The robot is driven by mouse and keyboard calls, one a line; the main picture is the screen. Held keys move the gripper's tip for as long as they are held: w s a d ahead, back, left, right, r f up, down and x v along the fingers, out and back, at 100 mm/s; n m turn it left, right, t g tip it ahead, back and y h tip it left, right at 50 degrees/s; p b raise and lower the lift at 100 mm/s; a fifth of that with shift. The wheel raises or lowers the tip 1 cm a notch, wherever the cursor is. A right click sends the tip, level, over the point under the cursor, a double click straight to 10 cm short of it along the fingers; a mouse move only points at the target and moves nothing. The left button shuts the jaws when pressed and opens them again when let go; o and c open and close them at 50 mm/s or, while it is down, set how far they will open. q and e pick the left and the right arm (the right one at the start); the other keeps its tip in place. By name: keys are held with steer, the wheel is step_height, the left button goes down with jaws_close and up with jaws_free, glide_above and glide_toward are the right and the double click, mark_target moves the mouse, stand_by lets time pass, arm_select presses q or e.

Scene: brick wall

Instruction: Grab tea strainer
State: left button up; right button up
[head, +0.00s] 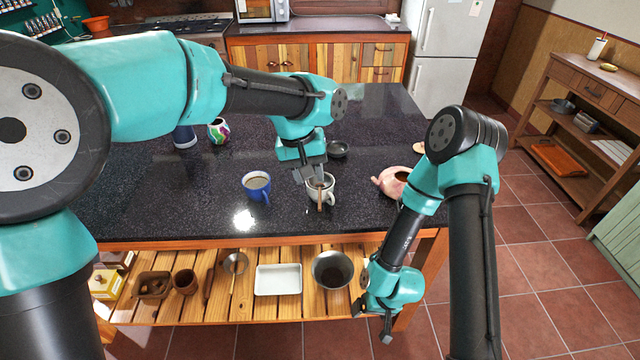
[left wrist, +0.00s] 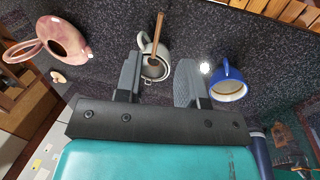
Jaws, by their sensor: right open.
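A white mug (head: 328,186) stands on the dark countertop, with a wooden handle (head: 319,202) sticking out of it. The mug (left wrist: 160,66) and the handle (left wrist: 158,32) also show in the left wrist view. I cannot tell whether the handle belongs to the tea strainer; its lower end is hidden in the mug. My left gripper (head: 309,175) is open over the mug. In the left wrist view its fingers (left wrist: 158,84) are apart, with the mug showing beyond the gap. My right gripper (head: 371,322) is open and empty, low by the table's right front corner.
A blue mug (head: 257,186) stands left of the white mug, a pink teapot (head: 390,180) right. Behind are a small dark bowl (head: 337,149) and a colourful cup (head: 218,131). The lower shelf holds a white tray (head: 278,280) and a metal bowl (head: 332,270). The counter's front left is clear.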

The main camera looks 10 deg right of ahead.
mark_target(319, 207)
arm_select(q)
steer(key=f, duration=0.3)
steer(key=d+f, duration=0.1)
steer(key=f, duration=0.2)
steer(key=shift+s+d, duration=0.1)
steer(key=shift+s+d+f, duration=0.1)
steer(key=shift+d+f, duration=0.05)
steer(key=shift+f, duration=0.7)
steer(key=shift+s+d+f, duration=0.1)
steer(key=shift+d+f, duration=0.1)
steer(key=shift+f, duration=0.7)
steer(key=shift+d+f, duration=0.15)
steer(key=shift+f, duration=0.7)
jaws_close()
